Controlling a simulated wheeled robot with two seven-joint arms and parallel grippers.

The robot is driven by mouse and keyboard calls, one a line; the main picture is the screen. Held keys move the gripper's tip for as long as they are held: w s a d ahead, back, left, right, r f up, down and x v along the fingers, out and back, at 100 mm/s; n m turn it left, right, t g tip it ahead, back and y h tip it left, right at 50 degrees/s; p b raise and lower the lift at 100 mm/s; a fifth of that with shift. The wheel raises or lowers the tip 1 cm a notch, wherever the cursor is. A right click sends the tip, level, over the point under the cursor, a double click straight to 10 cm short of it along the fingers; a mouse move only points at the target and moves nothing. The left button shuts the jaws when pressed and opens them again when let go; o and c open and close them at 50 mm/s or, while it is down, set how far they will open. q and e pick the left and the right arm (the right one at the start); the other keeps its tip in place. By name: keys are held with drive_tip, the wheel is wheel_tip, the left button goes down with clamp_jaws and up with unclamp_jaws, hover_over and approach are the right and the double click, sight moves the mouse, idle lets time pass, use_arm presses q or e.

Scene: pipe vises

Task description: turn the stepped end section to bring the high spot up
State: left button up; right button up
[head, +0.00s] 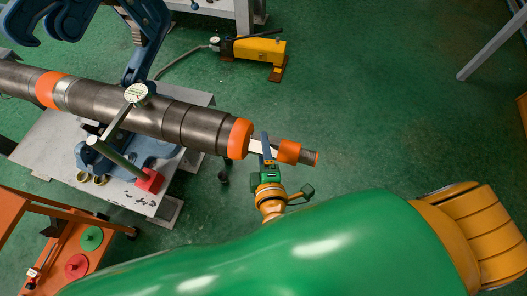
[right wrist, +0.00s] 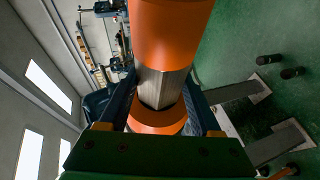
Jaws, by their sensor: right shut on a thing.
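A long dark steel pipe (head: 185,123) lies across the upper left, held by a blue vise (head: 143,45). Its stepped end section (head: 255,146) is a narrower, flat-sided bare metal piece between a wide orange band (head: 240,139) and a smaller orange band (head: 289,152). My right gripper (head: 267,150) is shut on this section from the near side. In the right wrist view the fingers lie on both sides of the grey section (right wrist: 160,87). A round dial gauge (head: 138,94) sits over the pipe; its reading is too small to tell. My left gripper is not in view.
A green post on a red base (head: 150,181) stands on the grey stand plate (head: 128,196). A yellow pump (head: 259,50) lies on the floor behind. An orange cart (head: 60,250) with green and red discs is at the lower left. Green floor right of the pipe end is clear.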

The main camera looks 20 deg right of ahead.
drive_tip(key=t+b, duration=0.1)
drive_tip(key=b, duration=0.1)
drive_tip(key=f+n+t+h+b, duration=0.1)
drive_tip(key=t+b, duration=0.1)
drive_tip(key=shift+s+f+b, duration=0.1)
drive_tip(key=shift+b, duration=0.3)
drive_tip(key=shift+r+n+t+b, duration=0.2)
drive_tip(key=shift+n+t+b, duration=0.1)
drive_tip(key=shift+t+b, duration=0.3)
drive_tip(key=o, duration=1.4)
drive_tip(key=shift+r, duration=0.1)
drive_tip(key=b+v, duration=0.2)
drive_tip(key=v, duration=0.5)
